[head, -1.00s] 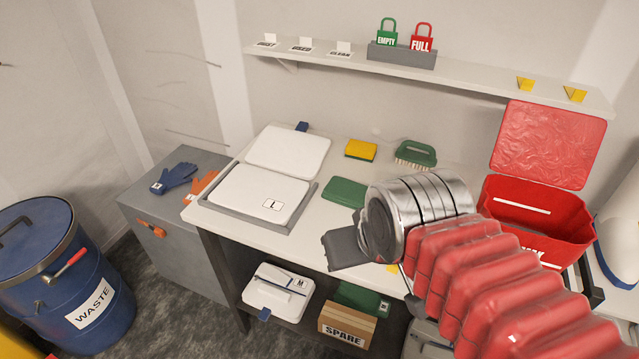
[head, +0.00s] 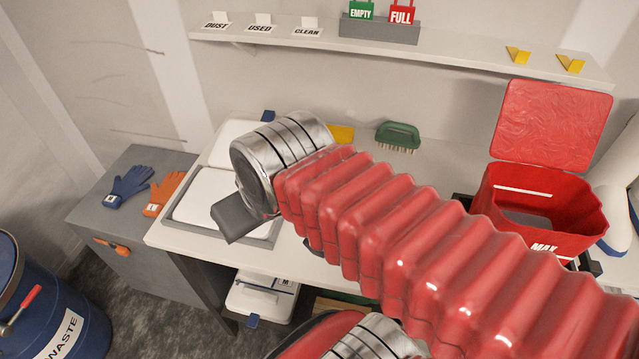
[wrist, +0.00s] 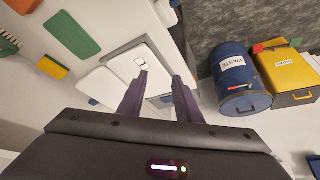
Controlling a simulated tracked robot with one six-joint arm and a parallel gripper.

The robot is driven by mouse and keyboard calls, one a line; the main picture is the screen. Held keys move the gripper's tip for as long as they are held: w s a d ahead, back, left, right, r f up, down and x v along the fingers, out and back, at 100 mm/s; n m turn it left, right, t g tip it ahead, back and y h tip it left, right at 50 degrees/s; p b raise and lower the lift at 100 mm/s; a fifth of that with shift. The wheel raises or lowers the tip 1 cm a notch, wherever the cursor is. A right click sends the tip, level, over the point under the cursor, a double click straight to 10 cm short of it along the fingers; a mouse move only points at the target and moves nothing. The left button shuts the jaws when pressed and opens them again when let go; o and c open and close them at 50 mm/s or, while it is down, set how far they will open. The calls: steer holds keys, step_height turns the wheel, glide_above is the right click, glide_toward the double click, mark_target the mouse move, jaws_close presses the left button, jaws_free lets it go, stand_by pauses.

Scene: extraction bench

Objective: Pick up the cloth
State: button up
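A flat green piece (wrist: 72,35), which looks like the cloth, lies on the white bench top in the wrist view, up and left of my fingers. In the head view my red-sleeved arm hides it. My gripper (wrist: 161,75) is open, with its two dark fingers apart and nothing between them. In the wrist view the fingers point over the white lidded box (wrist: 126,62), apart from the green piece. In the head view a dark part of my gripper (head: 236,217) shows over the grey tray area at the bench's left.
A yellow sponge (head: 341,133) and a green brush (head: 398,136) lie at the back of the bench. An open red bin (head: 540,213) stands right. A shelf (head: 450,63) runs above. Gloves (head: 128,187) lie on the grey cabinet. A blue waste drum (wrist: 236,80) stands on the floor.

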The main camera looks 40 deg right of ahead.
steer(key=shift+o, duration=1.4)
steer(key=shift+w+d, duration=0.1)
steer(key=shift+w, duration=0.05)
steer(key=o, duration=0.3)
steer(key=shift+w+d, duration=0.4)
steer(key=shift+d, duration=0.15)
steer(key=o, duration=0.7)
steer(key=w+d, duration=0.1)
steer(key=d, duration=0.1)
steer(key=w+d+n+g, duration=0.1)
steer(key=d, duration=0.2)
steer(key=w+d+n, duration=0.1)
steer(key=w+d, duration=0.1)
steer(key=shift+d+f+g, duration=0.4)
steer(key=shift+o, duration=0.9)
steer(key=w+d+f+n, duration=0.1)
steer(key=d, duration=0.5)
steer(key=shift+w+n+g+y, duration=0.15)
steer(key=shift+n+g+y, duration=0.15)
steer(key=shift+y, duration=0.1)
steer(key=d+f+n, duration=0.1)
steer(key=d+f, duration=0.1)
steer(key=d, duration=0.6)
steer(key=s+d+f+n+y, duration=0.1)
steer(key=d+f, duration=0.1)
steer(key=d, duration=0.5)
steer(key=shift+d+f+n+t+y, duration=0.25)
steer(key=shift+d+n+t+y, duration=0.05)
steer(key=shift+d+n+t, duration=0.1)
steer(key=shift+s, duration=0.1)
